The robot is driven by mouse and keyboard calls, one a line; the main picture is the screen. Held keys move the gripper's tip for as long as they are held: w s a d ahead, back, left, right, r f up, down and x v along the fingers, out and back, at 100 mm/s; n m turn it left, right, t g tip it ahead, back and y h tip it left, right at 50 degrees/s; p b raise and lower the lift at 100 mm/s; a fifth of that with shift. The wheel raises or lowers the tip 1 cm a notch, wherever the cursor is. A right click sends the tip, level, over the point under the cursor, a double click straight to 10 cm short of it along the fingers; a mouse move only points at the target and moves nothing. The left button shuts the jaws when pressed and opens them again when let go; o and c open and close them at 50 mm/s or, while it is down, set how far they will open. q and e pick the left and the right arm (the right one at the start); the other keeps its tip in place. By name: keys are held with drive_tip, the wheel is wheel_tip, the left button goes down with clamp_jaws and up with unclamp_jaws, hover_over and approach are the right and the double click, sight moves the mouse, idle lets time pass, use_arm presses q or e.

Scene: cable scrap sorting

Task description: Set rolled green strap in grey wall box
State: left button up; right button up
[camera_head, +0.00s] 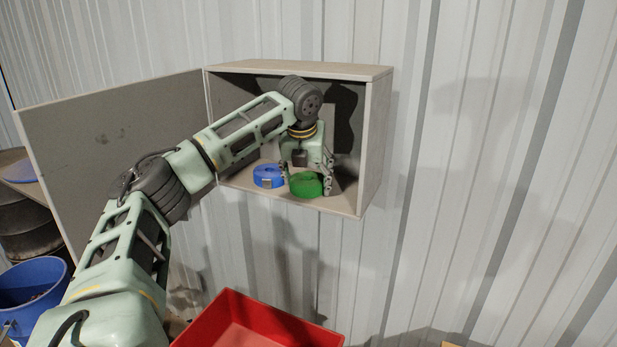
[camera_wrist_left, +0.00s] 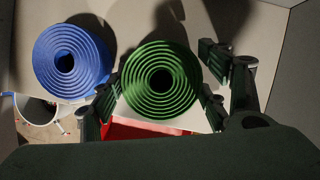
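The rolled green strap (camera_head: 306,184) rests on the floor of the grey wall box (camera_head: 375,140), near its front edge. My left gripper (camera_head: 307,178) reaches down into the box from above. Its fingers are spread on both sides of the green roll. The left wrist view shows the green roll (camera_wrist_left: 160,80) between the fingers (camera_wrist_left: 160,95), with a gap on the right side; on the left a finger is close to it, and contact there cannot be told. My right gripper is in neither view.
A rolled blue strap (camera_head: 268,176) lies in the box just left of the green one. The box's door (camera_head: 110,135) stands open to the left. A red bin (camera_head: 255,325) is below, and a blue bucket (camera_head: 30,285) is at lower left.

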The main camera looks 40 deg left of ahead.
sight(307, 185)
use_arm(q)
drive_tip(key=shift+o, duration=1.8)
drive_tip(key=shift+w, duration=0.1)
drive_tip(key=shift+d+r, duration=0.25)
drive_tip(key=shift+d, duration=0.15)
drive_tip(key=shift+a, duration=0.1)
drive_tip(key=shift+r, duration=0.1)
drive_tip(key=b+v, duration=0.2)
drive_tip(key=v, duration=0.4)
drive_tip(key=shift+r, duration=0.25)
drive_tip(key=shift+s+d+r, duration=0.25)
drive_tip(key=shift+s+r, duration=0.1)
drive_tip(key=shift+r, duration=0.05)
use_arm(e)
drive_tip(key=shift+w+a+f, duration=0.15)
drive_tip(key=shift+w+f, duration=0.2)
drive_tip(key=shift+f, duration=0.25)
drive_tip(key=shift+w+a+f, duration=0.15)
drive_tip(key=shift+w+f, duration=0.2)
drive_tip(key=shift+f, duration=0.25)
use_arm(q)
drive_tip(key=shift+a+f, duration=0.1)
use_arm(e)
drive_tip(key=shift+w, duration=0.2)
